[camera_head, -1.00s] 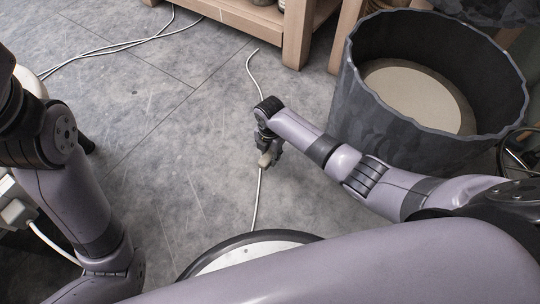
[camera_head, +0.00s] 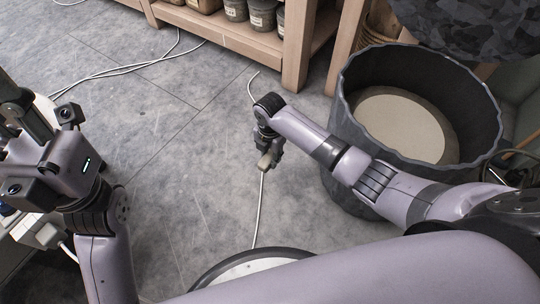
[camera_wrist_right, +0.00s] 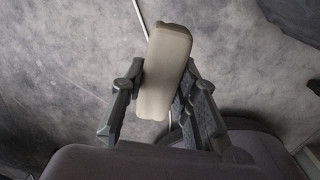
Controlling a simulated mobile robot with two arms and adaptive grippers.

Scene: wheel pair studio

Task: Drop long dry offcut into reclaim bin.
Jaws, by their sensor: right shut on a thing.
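My right gripper (camera_head: 266,163) is shut on a pale beige offcut (camera_head: 264,161) and holds it over the grey floor, left of the bin. In the right wrist view the offcut (camera_wrist_right: 165,70) is a smooth, rounded block between the two fingers of the gripper (camera_wrist_right: 160,95). A large dark grey bin (camera_head: 352,150) with a wavy rim stands to the right, beyond my right forearm. Pale material (camera_head: 410,125) shows inside it. I cannot tell whether it is the reclaim bin. My left arm shows at the left edge; its fingers are not clearly seen.
A wooden shelf (camera_head: 297,50) with several jars (camera_head: 262,14) stands at the back. White cables (camera_head: 130,68) lie across the floor. A dark camouflage-patterned thing (camera_head: 470,25) hangs above the bin's back. The floor between the shelf and the gripper is mostly clear.

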